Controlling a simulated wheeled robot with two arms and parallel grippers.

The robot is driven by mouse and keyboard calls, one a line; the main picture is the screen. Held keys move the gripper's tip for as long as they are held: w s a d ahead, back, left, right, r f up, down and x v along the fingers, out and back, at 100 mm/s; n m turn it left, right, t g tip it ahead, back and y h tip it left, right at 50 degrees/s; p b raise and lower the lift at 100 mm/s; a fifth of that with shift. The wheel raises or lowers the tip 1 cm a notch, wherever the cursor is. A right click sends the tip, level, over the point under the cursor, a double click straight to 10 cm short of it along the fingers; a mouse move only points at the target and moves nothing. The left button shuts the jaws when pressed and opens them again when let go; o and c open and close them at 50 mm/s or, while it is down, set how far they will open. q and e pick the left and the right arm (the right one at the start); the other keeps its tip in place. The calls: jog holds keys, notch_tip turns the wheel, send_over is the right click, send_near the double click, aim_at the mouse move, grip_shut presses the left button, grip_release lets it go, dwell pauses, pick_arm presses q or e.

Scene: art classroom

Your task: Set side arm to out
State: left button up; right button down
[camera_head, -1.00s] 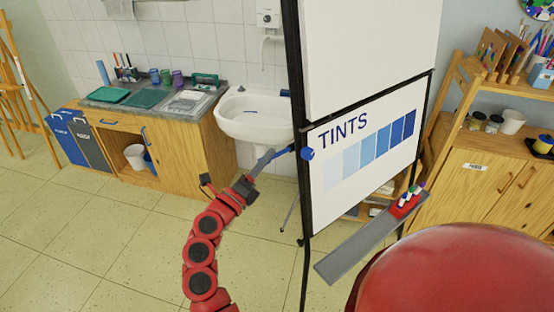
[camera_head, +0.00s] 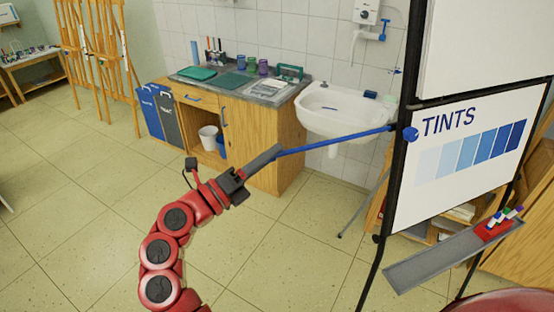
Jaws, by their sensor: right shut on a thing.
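The side arm (camera_head: 335,141) is a thin blue rod on the left edge of a black-framed board stand (camera_head: 406,100). It joins the frame near a round blue knob (camera_head: 411,134) and sticks out to the left, clear of the board face. The grey fingers cover that end.
A white sink (camera_head: 345,118) and a wooden cabinet (camera_head: 262,140) stand behind the rod. A grey tray (camera_head: 425,264) with markers (camera_head: 508,214) juts from the stand. Easels (camera_head: 118,60) stand far left. The tiled floor at left is clear.

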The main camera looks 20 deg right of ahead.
jog(key=shift+a, duration=0.1)
jog(key=c, duration=1)
grip_release()
jog(key=shift+c, duration=0.2)
jog(key=o, duration=0.4)
jog(key=shift+a, duration=0.25)
jog(key=shift+d, duration=0.1)
